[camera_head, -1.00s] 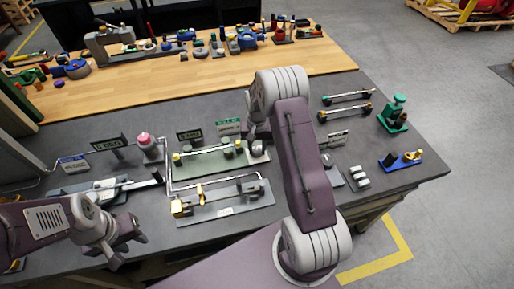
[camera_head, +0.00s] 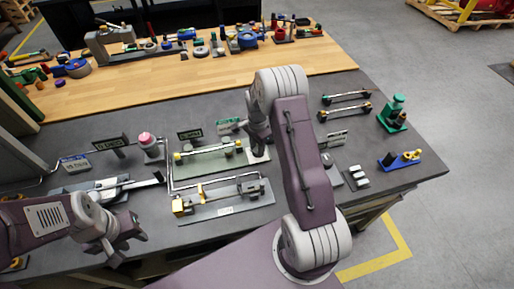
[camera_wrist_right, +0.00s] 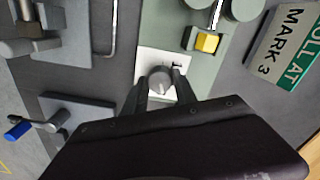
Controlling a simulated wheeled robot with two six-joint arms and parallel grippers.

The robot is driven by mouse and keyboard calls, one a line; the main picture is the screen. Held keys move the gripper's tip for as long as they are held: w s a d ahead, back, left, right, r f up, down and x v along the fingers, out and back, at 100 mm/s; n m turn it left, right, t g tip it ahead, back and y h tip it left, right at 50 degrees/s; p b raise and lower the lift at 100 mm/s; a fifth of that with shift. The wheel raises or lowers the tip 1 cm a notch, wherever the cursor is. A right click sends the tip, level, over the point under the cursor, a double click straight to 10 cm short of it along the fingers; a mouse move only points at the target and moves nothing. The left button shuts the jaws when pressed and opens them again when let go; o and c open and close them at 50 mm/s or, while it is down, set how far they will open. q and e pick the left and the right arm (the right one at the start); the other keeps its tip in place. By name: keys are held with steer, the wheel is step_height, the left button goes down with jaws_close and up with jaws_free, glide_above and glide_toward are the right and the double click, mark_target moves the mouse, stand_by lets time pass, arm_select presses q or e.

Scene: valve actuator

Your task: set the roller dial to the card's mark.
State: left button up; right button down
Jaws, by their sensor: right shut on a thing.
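In the right wrist view my right gripper (camera_wrist_right: 160,88) is shut on the grey, rounded roller dial (camera_wrist_right: 159,76), which sits on a white plate (camera_wrist_right: 148,57). The white plate is at the right end of a pale green roller fixture (camera_head: 207,160). My left gripper (camera_head: 133,243) is open and empty over the bench's near left.
A grey fixture with brass blocks (camera_head: 222,200) lies in front of the green one. A pink-topped cylinder (camera_head: 149,143) stands to the left. A blue-handled lever (camera_wrist_right: 20,129) is at the wrist view's lower left.

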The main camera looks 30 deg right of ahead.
steer(key=shift+w+d+r+m, duration=0.1)
steer(key=shift+w+r+m, duration=0.1)
steer(key=shift+m, duration=0.7)
steer(key=c, duration=1)
jaws_free()
steer(key=shift+s+f, duration=0.1)
step_height(320, 180, up, 9)
steer(key=b, duration=0.1)
